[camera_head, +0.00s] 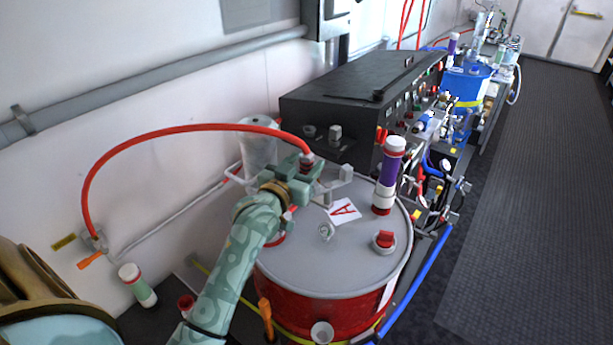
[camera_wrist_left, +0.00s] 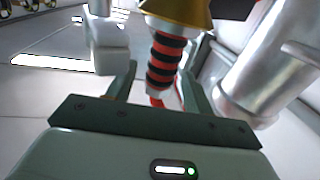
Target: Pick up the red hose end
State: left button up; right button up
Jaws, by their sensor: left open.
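The red hose (camera_head: 170,132) arcs from a wall fitting at the left over to the top of the drum. Its red end fitting (camera_head: 308,160) is at my left gripper (camera_head: 312,176), above the drum lid. In the left wrist view the hose end (camera_wrist_left: 168,58) has red and black bands below a brass-coloured collar (camera_wrist_left: 178,12). It lies between or just beyond the open fingers of the left gripper (camera_wrist_left: 160,80); I cannot tell whether they touch it. My right gripper is not in view.
The red drum (camera_head: 330,312) has a grey lid (camera_head: 345,262) with a purple-banded pipe (camera_head: 390,172), a red cap (camera_head: 385,240) and a card marked A (camera_head: 343,211). A grey cylinder (camera_head: 258,148) and dark machine (camera_head: 350,88) stand behind. Open floor (camera_head: 545,190) lies right.

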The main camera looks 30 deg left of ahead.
pick_arm(q)
jog(key=shift+w, duration=0.9)
jog(key=shift+s, duration=0.1)
jog(key=c, duration=0.4)
grip_shut()
jog(key=shift+r, duration=0.1)
